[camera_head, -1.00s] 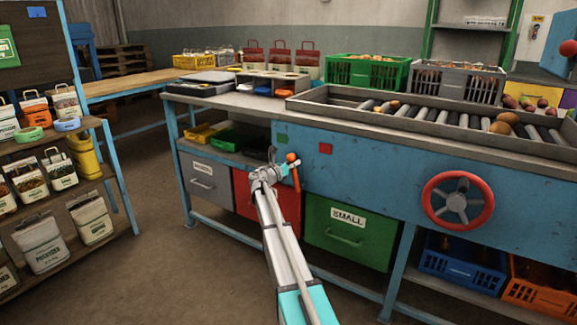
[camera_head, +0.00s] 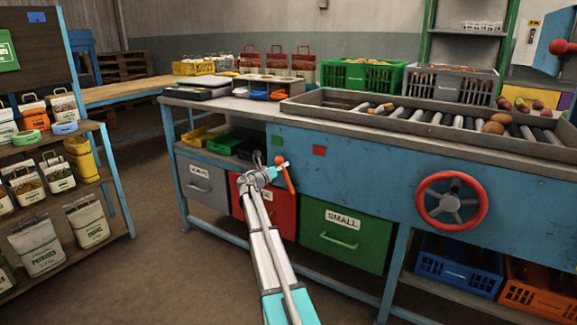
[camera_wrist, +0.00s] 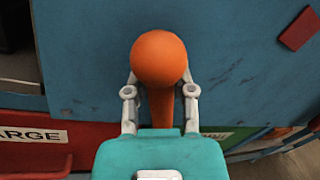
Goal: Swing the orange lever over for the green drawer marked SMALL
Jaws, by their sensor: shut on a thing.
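The orange lever (camera_head: 288,180) is on the blue front panel, its round knob up and leaning left, below a small green square (camera_head: 277,140). My gripper (camera_head: 273,173) is at the lever from the left. In the wrist view my gripper (camera_wrist: 160,92) has its fingers on either side of the orange shaft just below the knob (camera_wrist: 159,60), shut on it. The green drawer (camera_head: 345,238) marked SMALL is closed, below and right of the lever. Only a sliver of the green drawer shows in the wrist view.
A red square (camera_head: 319,150) is on the panel right of the lever. A red drawer (camera_head: 284,213) and a grey drawer (camera_head: 203,188) are left of the green one. A red handwheel (camera_head: 452,201) is at right.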

